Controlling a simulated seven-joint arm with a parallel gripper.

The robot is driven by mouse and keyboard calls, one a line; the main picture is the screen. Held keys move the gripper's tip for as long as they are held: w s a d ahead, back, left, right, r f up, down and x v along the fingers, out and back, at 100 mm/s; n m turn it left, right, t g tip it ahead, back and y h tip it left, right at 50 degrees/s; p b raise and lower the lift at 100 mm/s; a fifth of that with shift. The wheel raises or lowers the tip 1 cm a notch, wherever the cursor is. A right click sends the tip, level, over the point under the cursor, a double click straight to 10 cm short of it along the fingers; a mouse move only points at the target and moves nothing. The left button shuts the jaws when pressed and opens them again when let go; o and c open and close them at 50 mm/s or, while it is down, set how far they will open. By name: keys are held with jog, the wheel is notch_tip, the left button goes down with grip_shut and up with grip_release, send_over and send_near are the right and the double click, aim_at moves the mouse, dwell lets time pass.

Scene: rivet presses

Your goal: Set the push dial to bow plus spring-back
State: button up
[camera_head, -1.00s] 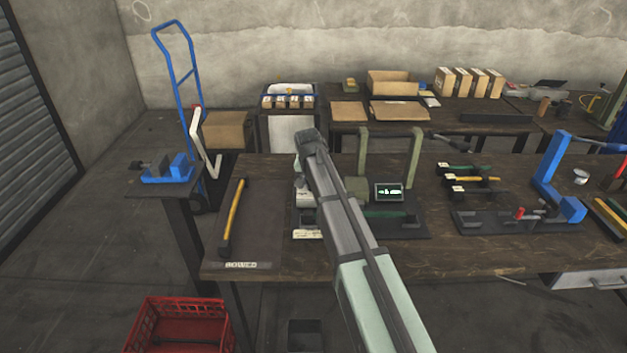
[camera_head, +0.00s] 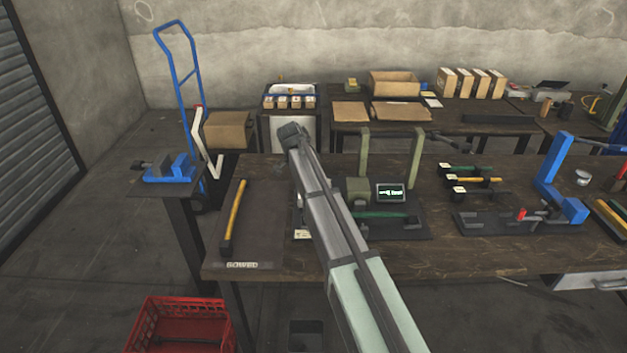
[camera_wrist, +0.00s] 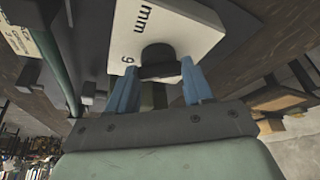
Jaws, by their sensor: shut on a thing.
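The push dial (camera_wrist: 157,55) has a dark round knob with a bar across it, on a white plate (camera_wrist: 197,28) printed with "mm" and a numeral in the wrist view. My gripper (camera_wrist: 159,80) has its blue fingers on both sides of the bar and is shut on it. In the head view my arm covers the dial and the fingers. The green press (camera_head: 364,155) stands on the bench there, with a small lit display (camera_head: 390,193) whose text is too small to read. A green-handled bar (camera_head: 385,214) lies in front of the display.
A yellow-handled hammer (camera_head: 234,215) lies on a dark mat at the left. A blue vise (camera_head: 172,170) is farther left. The bench's front strip is clear.

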jog(key=shift+m, duration=0.4)
jog(key=o, duration=1)
jog(key=shift+o, duration=0.2)
jog(key=v, duration=1.4)
jog(key=shift+w, duration=0.25)
